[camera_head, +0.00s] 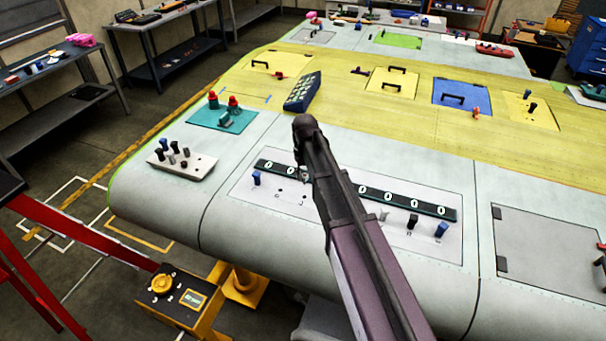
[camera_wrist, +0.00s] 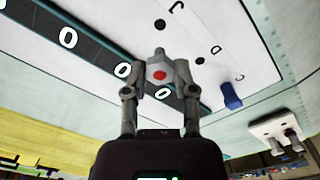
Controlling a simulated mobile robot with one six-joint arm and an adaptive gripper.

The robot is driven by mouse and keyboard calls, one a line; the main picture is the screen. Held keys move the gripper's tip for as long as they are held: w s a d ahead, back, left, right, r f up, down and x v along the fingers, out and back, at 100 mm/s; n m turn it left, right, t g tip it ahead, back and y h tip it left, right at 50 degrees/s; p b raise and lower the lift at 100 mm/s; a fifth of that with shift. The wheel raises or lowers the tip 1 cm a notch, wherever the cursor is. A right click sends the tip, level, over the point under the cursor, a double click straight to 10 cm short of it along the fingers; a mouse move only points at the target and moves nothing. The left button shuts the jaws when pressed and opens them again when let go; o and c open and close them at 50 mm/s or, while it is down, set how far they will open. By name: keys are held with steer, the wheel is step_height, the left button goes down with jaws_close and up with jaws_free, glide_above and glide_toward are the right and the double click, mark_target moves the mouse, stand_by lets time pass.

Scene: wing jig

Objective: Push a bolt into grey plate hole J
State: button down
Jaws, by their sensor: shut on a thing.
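My gripper (camera_wrist: 160,72) is shut on a grey bolt (camera_wrist: 159,53) with a red dot on the end facing the wrist camera. The bolt's far end points at the grey plate (camera_wrist: 120,12); I cannot tell whether it touches. A dark hole (camera_wrist: 159,24) beside a letter that looks like J (camera_wrist: 178,6) lies just beyond the bolt's tip in the wrist view. Another hole (camera_wrist: 200,60) lies to the right. A blue bolt (camera_wrist: 231,96) stands in the plate farther right; it also shows in the head view (camera_head: 256,178). My arm hides most of my gripper in the head view.
A black strip with white ring marks (camera_head: 408,204) runs along the plate. Grey (camera_head: 384,214), black (camera_head: 412,221) and blue (camera_head: 441,230) bolts stand at the plate's right. A pale block with several bolts (camera_head: 196,172) and a teal mat (camera_head: 236,127) lie left.

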steer(key=b, duration=0.6)
glide_above(305, 191)
steer(key=s, duration=0.3)
steer(key=shift+w+a+f, duration=0.1)
steer(key=shift+f, duration=1.4)
steer(key=shift+w+a+f, duration=0.1)
steer(key=shift+f, duration=1.35)
steer(key=shift+f, duration=0.4)
steer(key=shift+f+b, duration=0.7)
steer(key=shift+b, duration=0.1)
steer(key=shift+f, duration=0.15)
steer(key=shift+c, duration=1.7)
jaws_free()
